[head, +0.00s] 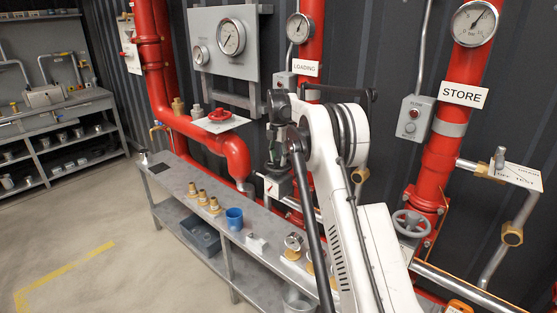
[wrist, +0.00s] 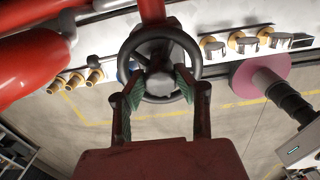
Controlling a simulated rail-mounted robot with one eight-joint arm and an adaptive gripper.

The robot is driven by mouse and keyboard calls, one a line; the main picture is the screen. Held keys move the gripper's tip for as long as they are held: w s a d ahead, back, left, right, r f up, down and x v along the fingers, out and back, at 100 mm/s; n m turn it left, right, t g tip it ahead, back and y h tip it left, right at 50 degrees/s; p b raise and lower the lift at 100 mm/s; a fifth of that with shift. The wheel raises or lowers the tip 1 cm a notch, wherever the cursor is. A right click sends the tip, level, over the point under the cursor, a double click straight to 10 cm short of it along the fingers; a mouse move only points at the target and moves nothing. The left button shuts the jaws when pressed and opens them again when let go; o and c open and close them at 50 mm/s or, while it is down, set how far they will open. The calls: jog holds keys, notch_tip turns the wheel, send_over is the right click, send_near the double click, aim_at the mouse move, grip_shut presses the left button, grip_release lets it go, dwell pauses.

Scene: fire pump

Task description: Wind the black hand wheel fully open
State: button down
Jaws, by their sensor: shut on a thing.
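The black hand wheel (wrist: 194,52) is in the upper middle of the wrist view, seen nearly face on, with a grey hub at its centre. A red pipe stands behind its top. My gripper (wrist: 158,86) reaches it from below in that view. Its two fingers with green ribbed pads lie at the lower left and lower right of the wheel, either side of the hub, and are shut on the wheel. In the head view my white arm covers the area of the LOADING pipe, and I cannot make out the wheel there.
A grey hand wheel (head: 411,223) sits on the red STORE pipe (head: 452,125) to the right. A red hand wheel (head: 220,115) is on the left pipework. The floor at left is clear.

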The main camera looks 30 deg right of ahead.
jog(key=n, duration=0.3)
jog(key=c, duration=1.4)
grip_release()
